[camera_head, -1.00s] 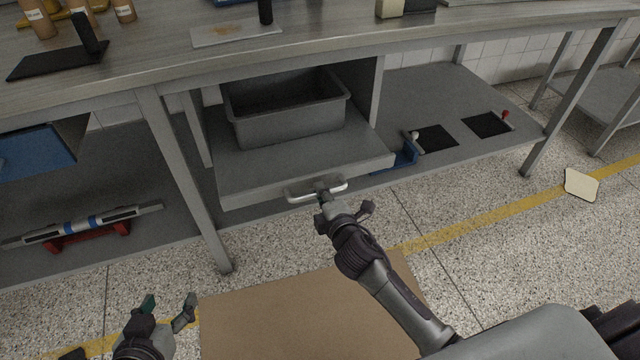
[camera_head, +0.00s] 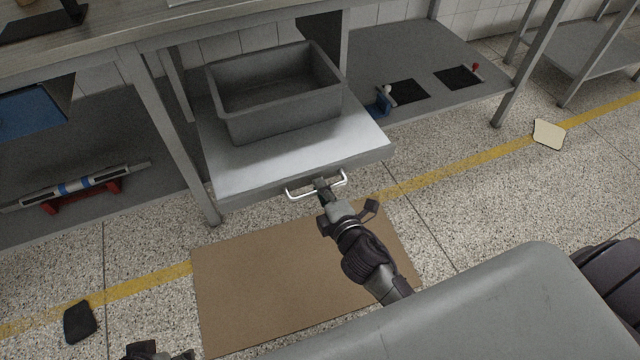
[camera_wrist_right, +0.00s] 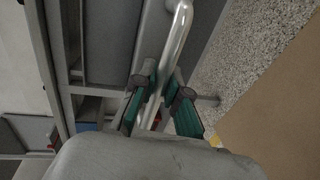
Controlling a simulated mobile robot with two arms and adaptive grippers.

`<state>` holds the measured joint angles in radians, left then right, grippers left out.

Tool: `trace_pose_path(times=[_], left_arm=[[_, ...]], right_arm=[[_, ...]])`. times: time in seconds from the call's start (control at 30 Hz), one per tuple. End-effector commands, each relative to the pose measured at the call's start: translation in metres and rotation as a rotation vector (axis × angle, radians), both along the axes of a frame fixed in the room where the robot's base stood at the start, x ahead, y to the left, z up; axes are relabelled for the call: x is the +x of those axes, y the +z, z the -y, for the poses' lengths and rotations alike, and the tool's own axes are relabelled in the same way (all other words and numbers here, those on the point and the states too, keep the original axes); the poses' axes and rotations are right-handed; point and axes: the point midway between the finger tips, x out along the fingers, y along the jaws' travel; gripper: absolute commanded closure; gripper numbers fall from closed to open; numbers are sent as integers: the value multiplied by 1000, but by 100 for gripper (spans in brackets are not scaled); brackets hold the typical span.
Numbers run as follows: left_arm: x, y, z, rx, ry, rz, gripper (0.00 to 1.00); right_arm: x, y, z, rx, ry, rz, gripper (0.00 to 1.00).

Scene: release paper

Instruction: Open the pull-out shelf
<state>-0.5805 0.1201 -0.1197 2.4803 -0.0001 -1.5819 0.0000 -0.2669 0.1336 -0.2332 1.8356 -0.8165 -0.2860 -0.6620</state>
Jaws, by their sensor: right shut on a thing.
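The pull-out shelf (camera_head: 250,164) is a grey board sticking out from under the workbench, with a grey bin (camera_head: 285,112) standing on it. Its metal bar handle (camera_head: 298,193) is on the front edge. My right gripper (camera_head: 322,185) is shut on the handle at its middle. In the right wrist view the handle (camera_wrist_right: 178,45) passes between the green-padded fingers of the gripper (camera_wrist_right: 160,108). My left gripper (camera_head: 160,354) is at the bottom edge of the head view, mostly cut off.
A workbench leg (camera_head: 172,140) stands left of the shelf. A brown mat (camera_head: 270,285) lies on the floor below. A lower shelf (camera_head: 440,60) with black pads is to the right. A black flat object (camera_head: 80,322) lies on the floor at left.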

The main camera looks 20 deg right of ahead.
Motion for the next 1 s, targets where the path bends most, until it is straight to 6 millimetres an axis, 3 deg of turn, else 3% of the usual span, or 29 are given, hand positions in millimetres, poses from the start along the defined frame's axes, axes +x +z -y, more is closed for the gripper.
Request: trace_pose_path(times=[0.33,0.37,0.4,0.5,0.53,0.83,1.0], left_arm=[[0,0,0,0,0,2,34],[0,0,0,0,0,2,34],[0,0,0,0,0,2,34],[0,0,0,0,0,2,34],[0,0,0,0,0,2,34],[1,0,0,-1,0,3,34],[1,0,0,-1,0,2,34]], right_arm=[[-1,-1,0,0,0,-2,100],[-1,-1,0,0,0,-2,86],[-1,-1,0,0,0,-2,79],[-1,-1,0,0,0,-1,62],[-1,-1,0,0,0,-1,61],[-2,0,0,0,0,0,61],[-20,3,1,1,0,-2,61]])
